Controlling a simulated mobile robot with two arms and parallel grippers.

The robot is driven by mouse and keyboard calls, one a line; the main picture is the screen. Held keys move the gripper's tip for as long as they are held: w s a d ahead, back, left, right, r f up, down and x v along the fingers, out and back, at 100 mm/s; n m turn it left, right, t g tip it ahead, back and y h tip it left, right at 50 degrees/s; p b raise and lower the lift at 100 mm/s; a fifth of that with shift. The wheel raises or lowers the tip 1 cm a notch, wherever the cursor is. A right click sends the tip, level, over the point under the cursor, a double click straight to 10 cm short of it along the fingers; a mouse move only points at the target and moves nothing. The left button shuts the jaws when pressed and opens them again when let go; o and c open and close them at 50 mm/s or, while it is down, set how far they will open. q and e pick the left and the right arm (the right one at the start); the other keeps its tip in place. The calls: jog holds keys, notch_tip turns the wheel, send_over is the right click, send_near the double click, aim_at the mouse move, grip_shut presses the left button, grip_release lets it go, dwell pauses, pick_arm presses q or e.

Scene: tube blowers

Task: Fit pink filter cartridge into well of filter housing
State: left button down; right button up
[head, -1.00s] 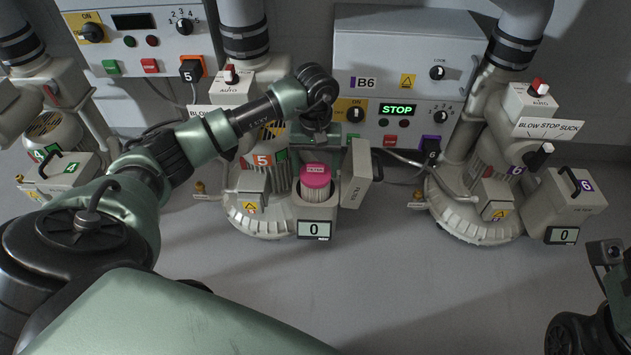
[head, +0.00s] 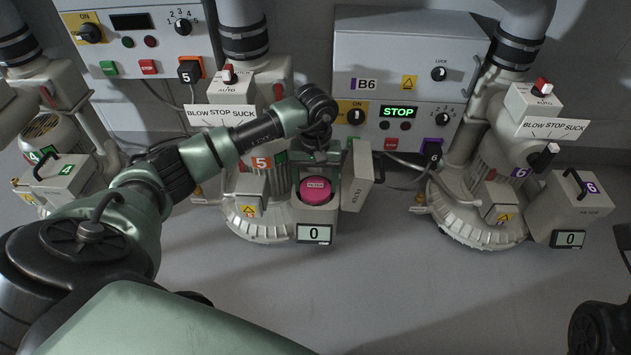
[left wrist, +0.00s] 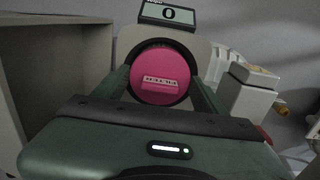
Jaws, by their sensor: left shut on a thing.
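The pink filter cartridge (head: 316,189) sits down in the round well of the filter housing (head: 318,222) on blower 5. Only its pink cap shows in the head view, with a label on top. In the left wrist view the pink cap (left wrist: 160,76) lies inside the dark ring of the well, with a gap ring around it. My left gripper (head: 318,178) is above the housing, shut on the cartridge. Its green fingers flank the cap in the left wrist view (left wrist: 162,88). The cartridge's body is hidden in the well. My right gripper is not visible; only part of my right arm shows at the lower right.
The housing's lid (head: 357,178) stands open at its right. The housing display (head: 314,233) reads 0. Blower 6 (head: 480,215) with a closed housing (head: 570,205) stands to the right, blower 4 (head: 62,175) to the left. The floor in front is clear.

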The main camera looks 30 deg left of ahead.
pick_arm(q)
jog(key=shift+c, duration=1.5)
grip_release()
jog(key=shift+o, duration=0.7)
jog(key=shift+f, duration=0.1)
jog(key=shift+s, duration=0.1)
